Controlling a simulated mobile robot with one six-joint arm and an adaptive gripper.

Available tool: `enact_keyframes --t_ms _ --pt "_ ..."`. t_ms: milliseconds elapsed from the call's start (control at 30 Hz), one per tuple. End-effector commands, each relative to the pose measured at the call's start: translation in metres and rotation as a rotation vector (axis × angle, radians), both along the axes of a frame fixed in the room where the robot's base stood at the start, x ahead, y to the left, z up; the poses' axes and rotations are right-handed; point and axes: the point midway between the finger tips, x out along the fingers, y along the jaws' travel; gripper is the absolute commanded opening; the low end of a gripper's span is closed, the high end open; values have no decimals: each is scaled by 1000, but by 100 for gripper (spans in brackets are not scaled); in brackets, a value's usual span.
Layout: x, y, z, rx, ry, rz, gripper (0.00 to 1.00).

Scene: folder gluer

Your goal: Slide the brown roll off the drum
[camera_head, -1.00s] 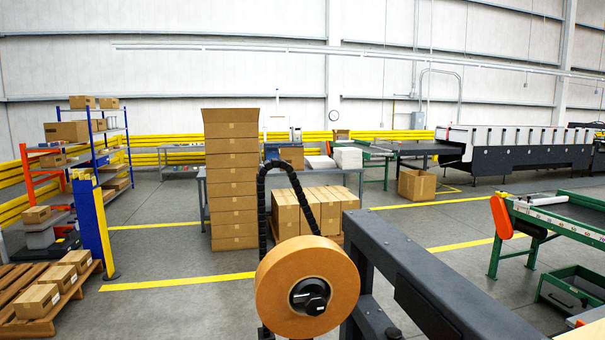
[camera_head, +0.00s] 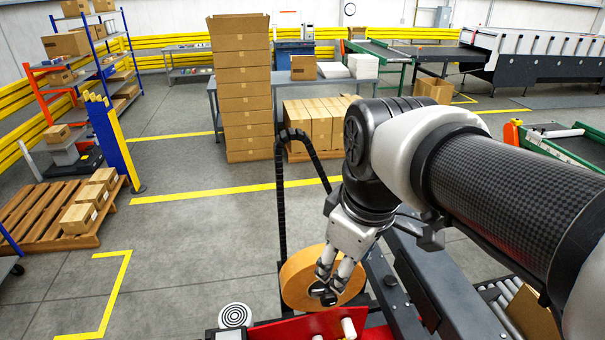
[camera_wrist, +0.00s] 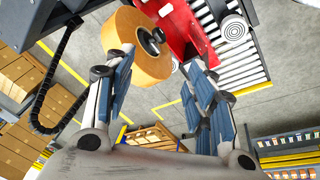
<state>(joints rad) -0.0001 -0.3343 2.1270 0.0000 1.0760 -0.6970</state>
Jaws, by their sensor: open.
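The brown roll (camera_head: 299,281) sits upright on the dark drum (camera_head: 326,296), whose black hub shows at the roll's centre. In the wrist view the roll (camera_wrist: 131,53) is beyond the fingers, towards the upper left, with the black hub (camera_wrist: 152,40) sticking out of its face. My gripper (camera_head: 328,280) is in front of the roll's face and overlaps the hub in the head view. In the wrist view my gripper (camera_wrist: 160,75) is open, its fingers wide apart with nothing between the pads. I cannot tell whether a finger touches the roll.
A red panel (camera_head: 300,325) is just below and in front of the roll. A black cable chain (camera_head: 281,190) rises behind it. A dark machine beam (camera_head: 425,285) is to the right, beside a roller conveyor (camera_head: 497,292).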

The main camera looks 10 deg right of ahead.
Motion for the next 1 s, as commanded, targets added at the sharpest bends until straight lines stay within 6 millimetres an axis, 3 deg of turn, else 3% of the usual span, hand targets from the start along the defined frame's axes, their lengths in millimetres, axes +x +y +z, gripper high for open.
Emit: enact_keyframes --t_ms 33,200,400,1000 --pt "19 0 -3 -29 45 112 50" --pt "71 0 -15 -97 167 509 50" --pt "105 0 -30 -117 241 797 50" --pt "112 0 -65 -120 255 869 50"
